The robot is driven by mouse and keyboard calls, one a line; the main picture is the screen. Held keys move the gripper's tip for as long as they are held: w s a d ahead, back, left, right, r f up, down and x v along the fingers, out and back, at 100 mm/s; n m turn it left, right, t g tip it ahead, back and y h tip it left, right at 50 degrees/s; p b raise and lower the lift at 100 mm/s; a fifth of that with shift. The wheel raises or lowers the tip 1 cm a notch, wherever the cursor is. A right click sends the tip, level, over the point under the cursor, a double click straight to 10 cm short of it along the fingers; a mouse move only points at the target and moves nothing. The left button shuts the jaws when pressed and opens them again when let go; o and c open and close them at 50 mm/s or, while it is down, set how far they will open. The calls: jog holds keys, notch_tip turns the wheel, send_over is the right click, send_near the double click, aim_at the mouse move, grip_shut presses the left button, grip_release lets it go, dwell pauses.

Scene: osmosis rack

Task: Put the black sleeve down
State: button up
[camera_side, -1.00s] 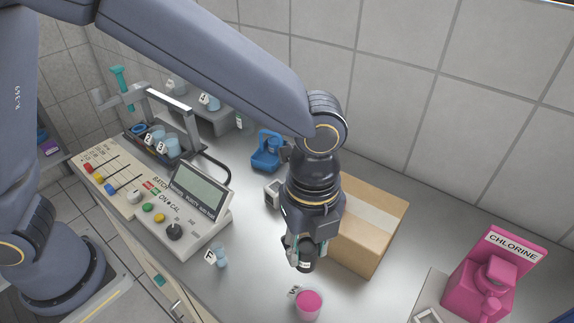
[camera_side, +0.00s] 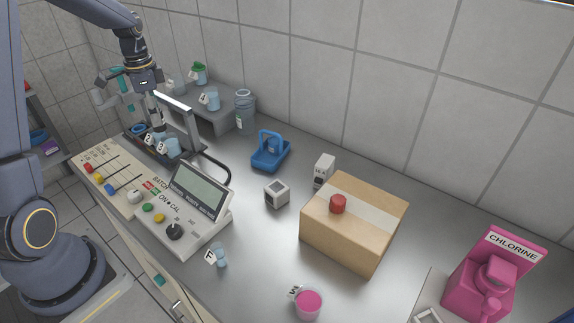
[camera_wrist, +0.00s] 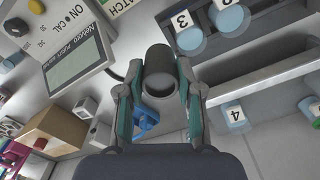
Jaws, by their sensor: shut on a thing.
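The black sleeve (camera_wrist: 158,62) is a dark hollow cylinder with an open end facing the wrist camera. My gripper (camera_wrist: 157,88) is shut on it, with one teal-padded finger on each side. In the side view my gripper (camera_side: 156,116) is at the back left, at the grey rack (camera_side: 173,101) behind the control panel. The sleeve is hard to make out there, and I cannot tell whether it touches anything below. Cups 2 and 3 (camera_side: 172,146) stand close by in the rack.
The control panel (camera_side: 190,238) stands in front of the rack. Cup 4 (camera_side: 212,99) is on a grey shelf. A blue carrier (camera_side: 270,155), a white cube (camera_side: 277,194), a cardboard box (camera_side: 345,240) and a pink cup (camera_side: 308,304) stand on the bench. Bare bench lies between them.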

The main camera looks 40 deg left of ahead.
jog(key=s+a+n, duration=0.3)
jog(key=s+a, duration=0.4)
jog(key=a, duration=0.2)
jog(key=w+a+f, duration=0.8)
jog(key=w+f, duration=0.1)
jog(key=shift+w+a+f, duration=0.1)
jog(key=shift+a, duration=0.1)
jog(key=shift+w+a+f, duration=0.25)
jog(key=shift+f, duration=1.7)
jog(key=shift+f, duration=0.2)
jog(key=o, duration=0.7)
jog(key=shift+c, duration=0.2)
